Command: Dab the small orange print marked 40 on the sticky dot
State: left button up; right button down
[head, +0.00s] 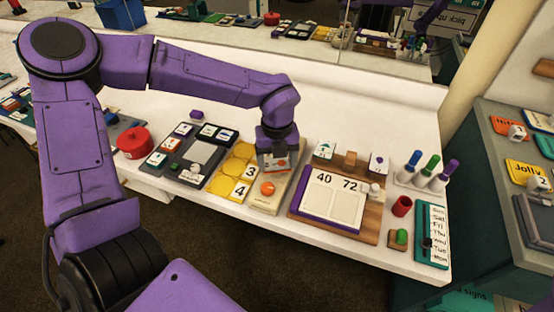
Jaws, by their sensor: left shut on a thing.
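My left gripper (279,150) comes down from above and is shut on a small orange piece (280,163), mostly hidden by the fingers; any number on it is too small to read. The piece is over the back part of a cream board (265,206); I cannot tell whether it touches the board. A round orange dot (267,188) lies on that board just in front of the gripper. A purple-edged panel (333,200) marked 40 and 72, with two pale blank areas below, lies to the right on a wooden board. My right gripper is not in view.
A red round pot (133,142), a marker stand (420,182), a red cup (402,206) and a teal weekday board (432,234) stand around.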

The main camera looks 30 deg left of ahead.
pick_arm(q)
jog(key=shift+f+b, duration=0.3)
jog(key=shift+f, duration=0.15)
dwell(0.3)
dwell(0.9)
notch_tip(320, 180, up, 6)
jog(key=p, duration=0.6)
dwell(0.4)
